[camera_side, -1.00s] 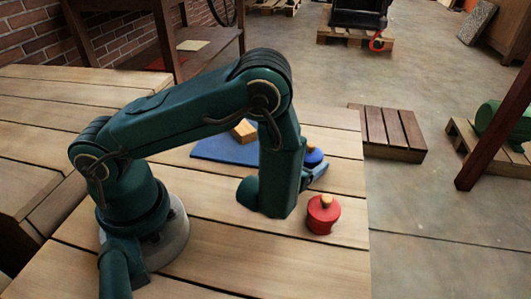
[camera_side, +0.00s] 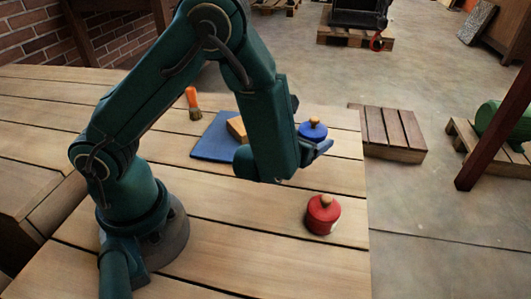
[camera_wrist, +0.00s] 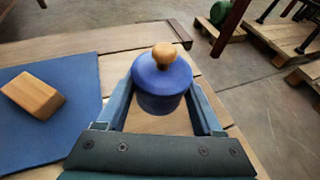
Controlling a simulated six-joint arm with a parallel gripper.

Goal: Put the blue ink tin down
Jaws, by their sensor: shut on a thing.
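The blue ink tin (camera_side: 312,131), with a round wooden knob on its lid, is upright between the fingers of my gripper (camera_side: 314,143). My gripper is shut on it and holds it above the table towards its far right part. In the wrist view the tin (camera_wrist: 161,82) sits between the two blue fingers of my gripper (camera_wrist: 163,97), with bare planks below it. The lower part of the tin is partly hidden by a finger in the side view.
A red tin (camera_side: 322,216) with a wooden knob stands near the table's right edge. A blue mat (camera_side: 212,144) with a wooden block (camera_side: 236,128) on it lies left of the tin. An orange-handled brush (camera_side: 193,103) stands behind the mat. The front planks (camera_side: 240,235) are clear.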

